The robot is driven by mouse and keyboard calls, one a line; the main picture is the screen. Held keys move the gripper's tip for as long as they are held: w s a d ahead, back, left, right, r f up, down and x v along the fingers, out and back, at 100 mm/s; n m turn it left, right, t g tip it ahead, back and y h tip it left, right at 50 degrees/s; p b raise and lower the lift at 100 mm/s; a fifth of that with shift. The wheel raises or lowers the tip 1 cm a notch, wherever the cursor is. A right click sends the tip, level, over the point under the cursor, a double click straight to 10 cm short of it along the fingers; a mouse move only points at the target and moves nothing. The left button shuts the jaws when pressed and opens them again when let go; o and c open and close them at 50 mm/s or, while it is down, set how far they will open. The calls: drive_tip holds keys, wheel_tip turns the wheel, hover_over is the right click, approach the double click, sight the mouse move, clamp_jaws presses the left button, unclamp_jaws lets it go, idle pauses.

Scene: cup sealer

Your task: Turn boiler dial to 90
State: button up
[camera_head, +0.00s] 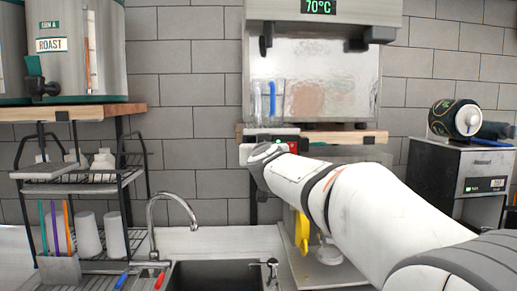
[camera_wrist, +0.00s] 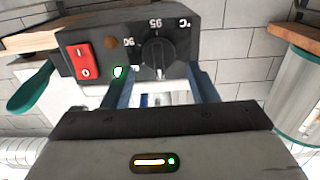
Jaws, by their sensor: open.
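The black boiler dial (camera_wrist: 158,57) is on the front of a dark control box (camera_wrist: 210,40) in the wrist view. The markings appear upside down: 95 is above the dial and 90 to its upper left. The dial's ridge stands near vertical, but its exact setting is hard to tell. My gripper (camera_wrist: 164,78) is open, its two blue-grey fingers on either side of the dial's lower part; I cannot tell whether they touch it. In the head view my arm hides the dial and most of my gripper. A display (camera_head: 318,7) reads 70°C.
A red rocker switch (camera_wrist: 84,62) and a lit green light (camera_wrist: 120,72) sit left of the dial. A teal handle (camera_wrist: 32,88) is further left. A wooden shelf (camera_head: 345,137), a sink (camera_head: 215,275) and a drying rack (camera_head: 75,185) show in the head view.

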drive_tip(key=shift+w, duration=0.45)
drive_tip(key=shift+c, duration=0.2)
drive_tip(key=c, duration=0.9)
